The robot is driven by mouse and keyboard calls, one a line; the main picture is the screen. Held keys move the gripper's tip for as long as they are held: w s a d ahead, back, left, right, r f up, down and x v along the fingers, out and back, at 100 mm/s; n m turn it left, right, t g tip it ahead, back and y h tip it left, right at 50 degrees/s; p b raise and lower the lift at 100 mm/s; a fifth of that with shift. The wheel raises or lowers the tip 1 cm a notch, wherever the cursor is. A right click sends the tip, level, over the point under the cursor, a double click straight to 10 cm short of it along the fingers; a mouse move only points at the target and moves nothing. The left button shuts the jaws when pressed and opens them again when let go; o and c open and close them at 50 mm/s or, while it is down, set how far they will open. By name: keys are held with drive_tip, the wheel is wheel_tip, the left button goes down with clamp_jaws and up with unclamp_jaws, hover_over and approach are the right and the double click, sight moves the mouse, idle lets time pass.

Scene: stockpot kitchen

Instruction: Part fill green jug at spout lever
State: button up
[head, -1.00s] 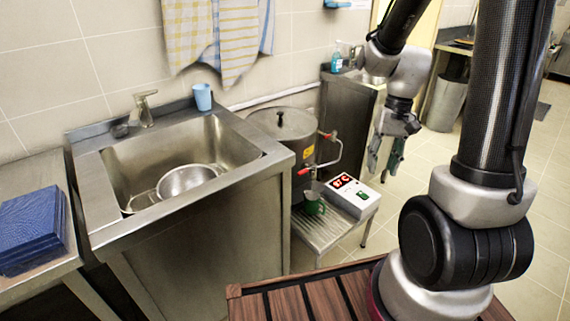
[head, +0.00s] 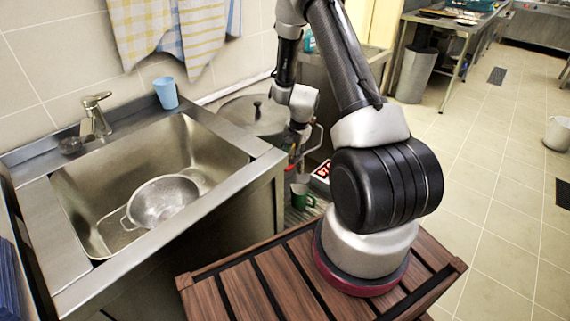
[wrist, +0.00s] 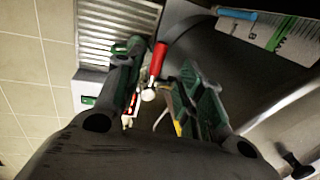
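The green jug (head: 302,196) stands upright on the ribbed stand below the pot's spout. The large steel pot (head: 256,116) stands behind the sink unit, partly hidden by my arm. A red lever handle (wrist: 158,60) lies between my fingers in the wrist view, with gaps on both sides. My gripper (wrist: 160,85) is open around the lever, and I cannot tell whether a finger touches it. In the head view my gripper (head: 294,154) is beside the pot, above the jug, its fingers partly hidden. What is inside the jug cannot be made out.
A white box with a red display (head: 322,170) sits right of the jug, partly behind my arm. The steel sink (head: 80,190) holds a metal colander (head: 162,200). A blue cup (head: 166,92) stands on its back edge. Open tiled floor (head: 500,210) lies to the right.

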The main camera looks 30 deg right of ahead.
drive_tip(key=f, duration=0.4)
drive_tip(key=w+f, duration=0.1)
drive_tip(key=f, duration=0.1)
drive_tip(key=shift+w+a+f, duration=0.1)
drive_tip(key=shift+a+f, duration=0.1)
drive_tip(key=shift+f, duration=0.2)
clamp_jaws()
